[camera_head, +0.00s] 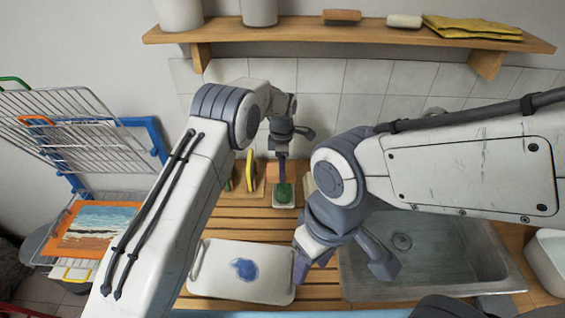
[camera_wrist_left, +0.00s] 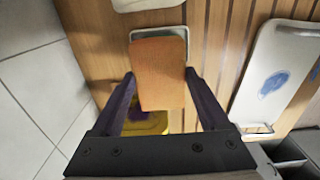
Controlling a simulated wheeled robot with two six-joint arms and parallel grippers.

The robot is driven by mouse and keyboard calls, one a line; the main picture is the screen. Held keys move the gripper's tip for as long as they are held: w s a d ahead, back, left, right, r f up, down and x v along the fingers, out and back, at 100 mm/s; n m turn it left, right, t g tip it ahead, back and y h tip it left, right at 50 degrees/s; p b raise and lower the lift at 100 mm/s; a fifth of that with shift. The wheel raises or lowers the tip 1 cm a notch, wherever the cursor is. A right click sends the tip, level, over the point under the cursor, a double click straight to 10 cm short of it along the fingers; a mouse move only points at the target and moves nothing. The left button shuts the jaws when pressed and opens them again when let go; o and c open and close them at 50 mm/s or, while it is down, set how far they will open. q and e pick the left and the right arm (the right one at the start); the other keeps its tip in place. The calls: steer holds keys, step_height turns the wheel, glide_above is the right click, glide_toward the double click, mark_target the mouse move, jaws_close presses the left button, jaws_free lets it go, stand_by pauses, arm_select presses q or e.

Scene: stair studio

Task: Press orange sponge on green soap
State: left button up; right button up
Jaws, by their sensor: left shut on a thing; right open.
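My left gripper (camera_head: 282,157) is shut on the orange sponge (camera_wrist_left: 159,75), which hangs between its two fingers in the left wrist view. In the head view the orange sponge (camera_head: 272,173) is mostly hidden by the gripper. The green soap (camera_head: 284,193) sits in a small white dish (camera_head: 284,206) on the wooden counter, just below the gripper. In the wrist view the sponge covers part of a white dish (camera_wrist_left: 135,34) and the soap is hidden; whether they touch is unclear. My right gripper (camera_head: 335,265) is open and empty near the sink's left edge.
A white tray (camera_head: 240,287) with a blue stain lies on the slats in front. The sink (camera_head: 425,258) is right. A dish rack (camera_head: 90,130) stands left, and a wooden shelf (camera_head: 350,30) crosses above.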

arm_select(q)
steer(key=f, duration=0.1)
steer(key=f+b, duration=0.1)
steer(key=f, duration=0.1)
steer(key=f+b, duration=0.1)
steer(key=shift+d+f, duration=0.2)
steer(key=shift+d, duration=0.15)
steer(key=shift+f+b, duration=0.45)
steer(key=shift+f, duration=0.2)
steer(key=shift+a, duration=0.1)
steer(key=shift+s+f+b, duration=0.1)
steer(key=shift+f+b, duration=0.35)
steer(key=shift+f, duration=0.15)
stand_by(1.2)
steer(key=shift+r+p, duration=2.05)
steer(key=shift+r, duration=1.55)
